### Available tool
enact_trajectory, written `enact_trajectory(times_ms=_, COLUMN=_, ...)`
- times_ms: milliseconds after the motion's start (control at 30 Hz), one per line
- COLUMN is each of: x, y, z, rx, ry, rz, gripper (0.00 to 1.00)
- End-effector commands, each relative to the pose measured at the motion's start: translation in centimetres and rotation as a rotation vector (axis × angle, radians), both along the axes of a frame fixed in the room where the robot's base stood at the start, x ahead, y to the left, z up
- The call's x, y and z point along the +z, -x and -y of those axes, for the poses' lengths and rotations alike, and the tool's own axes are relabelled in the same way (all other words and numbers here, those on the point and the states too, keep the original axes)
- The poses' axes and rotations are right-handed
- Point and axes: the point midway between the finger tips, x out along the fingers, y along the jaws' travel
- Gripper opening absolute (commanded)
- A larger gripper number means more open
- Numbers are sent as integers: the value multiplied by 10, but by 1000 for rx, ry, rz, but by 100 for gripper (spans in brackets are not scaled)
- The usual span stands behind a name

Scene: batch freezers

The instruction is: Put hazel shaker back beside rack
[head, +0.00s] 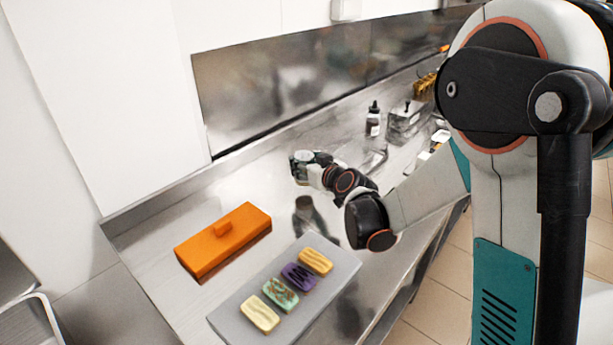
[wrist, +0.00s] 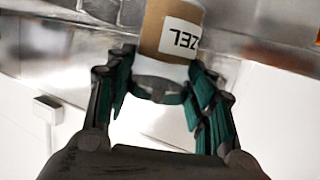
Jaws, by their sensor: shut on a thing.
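The hazel shaker (wrist: 165,22) is a tan, rounded container with a white label, in the wrist view. The visible letters "ZEL" appear upside down there. My gripper (wrist: 160,88) is shut on its pale lower end in that picture, with green-lined fingers on both sides. In the head view my gripper (head: 306,164) hangs over the steel counter (head: 150,235), beyond the grey tray. The shaker is hard to make out there. I cannot tell for sure which thing is the rack.
An orange box with a handle (head: 224,240) and a grey tray (head: 338,282) of several coloured bars are in front. A dark bottle (head: 374,121) and a steel container (head: 405,120) stand farther back.

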Motion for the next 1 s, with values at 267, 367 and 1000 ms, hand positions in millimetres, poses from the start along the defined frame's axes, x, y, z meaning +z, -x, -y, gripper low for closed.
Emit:
enact_trajectory(times_ms=267, x=-35, y=0, z=0, rx=0, ry=0, rz=0, gripper=25)
enact_trajectory(times_ms=367, x=-34, y=0, z=0, rx=0, ry=0, rz=0, gripper=25)
enact_trajectory(times_ms=1000, x=-36, y=0, z=0, rx=0, ry=0, rz=0, gripper=69)
